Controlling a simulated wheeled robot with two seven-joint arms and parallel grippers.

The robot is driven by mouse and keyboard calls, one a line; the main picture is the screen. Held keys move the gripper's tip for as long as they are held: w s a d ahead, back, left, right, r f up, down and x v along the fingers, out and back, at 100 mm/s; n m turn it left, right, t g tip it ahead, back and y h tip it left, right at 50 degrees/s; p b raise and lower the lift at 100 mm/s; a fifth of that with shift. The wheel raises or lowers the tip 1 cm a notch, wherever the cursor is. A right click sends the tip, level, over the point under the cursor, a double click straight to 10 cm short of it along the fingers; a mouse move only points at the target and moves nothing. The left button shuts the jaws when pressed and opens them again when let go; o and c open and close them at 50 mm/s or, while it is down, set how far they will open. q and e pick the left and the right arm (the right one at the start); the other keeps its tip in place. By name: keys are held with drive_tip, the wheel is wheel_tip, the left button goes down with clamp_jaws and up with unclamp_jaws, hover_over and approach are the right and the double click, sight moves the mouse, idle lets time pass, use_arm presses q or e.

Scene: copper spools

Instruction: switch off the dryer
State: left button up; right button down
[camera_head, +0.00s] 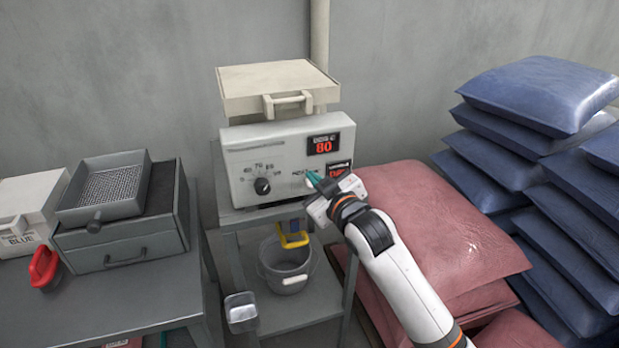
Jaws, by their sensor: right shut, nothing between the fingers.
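The dryer (245,150) is a pale grey box with a front panel, standing on a grey metal stand. Its panel has a black dial knob (262,186) at the left and a red "80" display (323,144) at the upper right. My left gripper is not in view.
A grey bucket (272,263) and a yellow-handled item (293,240) are under the dryer. Red sacks (430,215) and stacked blue sacks (535,90) crowd the right. A bench at left holds a sieve tray (100,190), a drawer box (150,243) and a red scoop (43,267).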

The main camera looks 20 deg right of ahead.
drive_tip(key=p+x, duration=0.1)
drive_tip(key=x, duration=0.6)
drive_tip(key=shift+w+a, duration=0.1)
drive_tip(key=shift+w, duration=0.3)
drive_tip(key=d+f, duration=0.1)
drive_tip(key=s+d+f+p, duration=0.1)
drive_tip(key=f, duration=0.1)
drive_tip(key=shift+s, duration=0.15)
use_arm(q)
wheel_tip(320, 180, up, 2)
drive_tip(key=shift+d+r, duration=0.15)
use_arm(e)
drive_tip(key=shift+f, duration=0.2)
drive_tip(key=shift+a, duration=0.1)
